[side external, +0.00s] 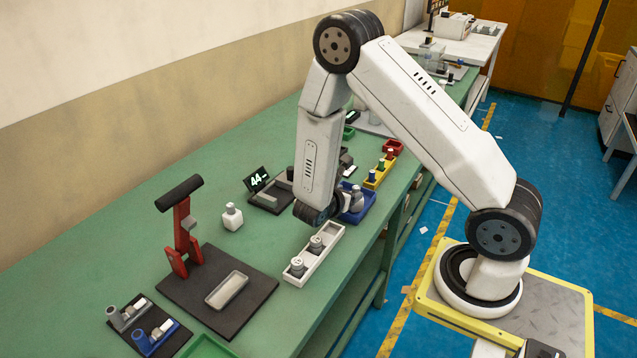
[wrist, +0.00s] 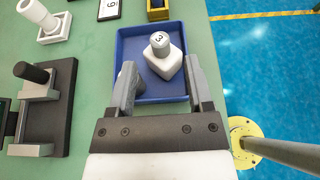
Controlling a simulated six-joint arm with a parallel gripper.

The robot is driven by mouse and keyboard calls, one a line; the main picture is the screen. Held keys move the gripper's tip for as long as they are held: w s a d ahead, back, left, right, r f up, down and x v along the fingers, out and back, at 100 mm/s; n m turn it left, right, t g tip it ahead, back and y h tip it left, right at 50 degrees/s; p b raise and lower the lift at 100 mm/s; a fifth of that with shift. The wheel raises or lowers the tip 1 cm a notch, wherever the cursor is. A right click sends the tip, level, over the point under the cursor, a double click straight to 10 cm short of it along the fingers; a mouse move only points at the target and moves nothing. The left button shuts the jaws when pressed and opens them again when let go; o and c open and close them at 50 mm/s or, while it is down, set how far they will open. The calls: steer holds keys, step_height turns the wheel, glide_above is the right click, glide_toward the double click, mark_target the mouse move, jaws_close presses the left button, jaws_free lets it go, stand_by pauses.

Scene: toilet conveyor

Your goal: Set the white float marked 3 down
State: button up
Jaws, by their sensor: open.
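The white float marked 3 (wrist: 166,66) has a square white body and a grey cap with the number on top. It stands in the blue tray (wrist: 148,34), towards the tray's right side in the wrist view. My gripper (wrist: 163,70) is open, with one finger on each side of the float; whether either finger touches it I cannot tell. Another pale grey piece in the tray is mostly hidden behind the left finger. In the side view the blue tray (side external: 371,199) shows beyond my wrist, and my gripper (side external: 340,208) is partly hidden there.
A white tray (side external: 331,260) with grey-capped floats stands just in front of the blue tray. A lone white float (side external: 232,217) stands on the green bench. A red press (side external: 183,240) on a dark board is at left. Yellow (side external: 379,175) and red (side external: 393,148) trays lie behind.

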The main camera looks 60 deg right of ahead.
steer(key=v, duration=0.6)
steer(key=shift+a+r, duration=0.1)
steer(key=shift+a, duration=0.05)
stand_by(0.5)
steer(key=s+a+r+m+g+y, duration=0.1)
steer(key=s+a+m+g+y, duration=0.2)
steer(key=s+a+m+y, duration=0.45)
steer(key=w+a+r+m+t+y, duration=0.3)
steer(key=a+r+m+t+y, duration=0.2)
steer(key=m, duration=0.5)
steer(key=shift+r+t+y, duration=0.3)
steer(key=shift+y, duration=0.15)
steer(key=shift+w+m, duration=0.1)
steer(key=shift+m, duration=0.15)
stand_by(0.3)
